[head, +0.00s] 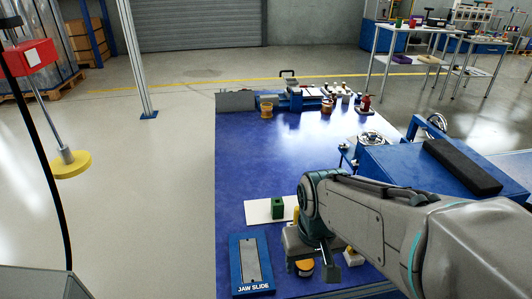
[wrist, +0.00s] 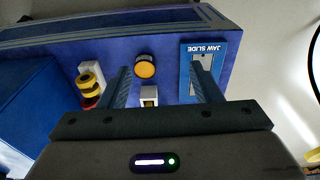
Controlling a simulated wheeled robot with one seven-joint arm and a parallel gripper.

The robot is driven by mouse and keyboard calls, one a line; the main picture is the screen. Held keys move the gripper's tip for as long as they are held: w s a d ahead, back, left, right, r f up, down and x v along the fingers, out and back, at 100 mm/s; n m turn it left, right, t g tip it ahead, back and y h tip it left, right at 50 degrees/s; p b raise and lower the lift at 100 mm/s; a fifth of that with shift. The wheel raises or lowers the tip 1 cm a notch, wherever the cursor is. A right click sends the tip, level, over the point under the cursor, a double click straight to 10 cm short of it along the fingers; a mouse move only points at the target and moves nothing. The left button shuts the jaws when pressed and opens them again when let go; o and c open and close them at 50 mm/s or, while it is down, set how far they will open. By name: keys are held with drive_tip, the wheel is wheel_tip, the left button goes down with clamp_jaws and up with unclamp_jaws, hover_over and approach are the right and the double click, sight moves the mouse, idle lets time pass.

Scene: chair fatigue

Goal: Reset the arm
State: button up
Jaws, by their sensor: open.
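My arm reaches in from the right of the head view. My gripper (head: 326,262) hangs over the near part of the blue bench top (head: 270,160). In the wrist view my gripper (wrist: 165,78) has its two dark fingers spread apart, with nothing held between them. A small pale block with a yellowish top (wrist: 149,94) shows between the fingers, and I cannot tell how far below them it is. A round yellow-orange knob (wrist: 145,67) lies just beyond it; it also shows in the head view (head: 305,266).
A blue JAW SLIDE plate (head: 252,265) lies left of my gripper. A green block (head: 278,208) stands on a white plate (head: 256,212). A yellow-and-red stacked piece (wrist: 88,86) is left of the fingers. A blue box (head: 400,165) stands right. The middle bench is clear.

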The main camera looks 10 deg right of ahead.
wheel_tip(320, 180, up, 31)
drive_tip(key=t+p, duration=0.1)
drive_tip(key=p, duration=2.5)
drive_tip(key=shift+d+t+p, duration=0.2)
drive_tip(key=shift+t+p, duration=0.1)
drive_tip(key=shift+p, duration=0.05)
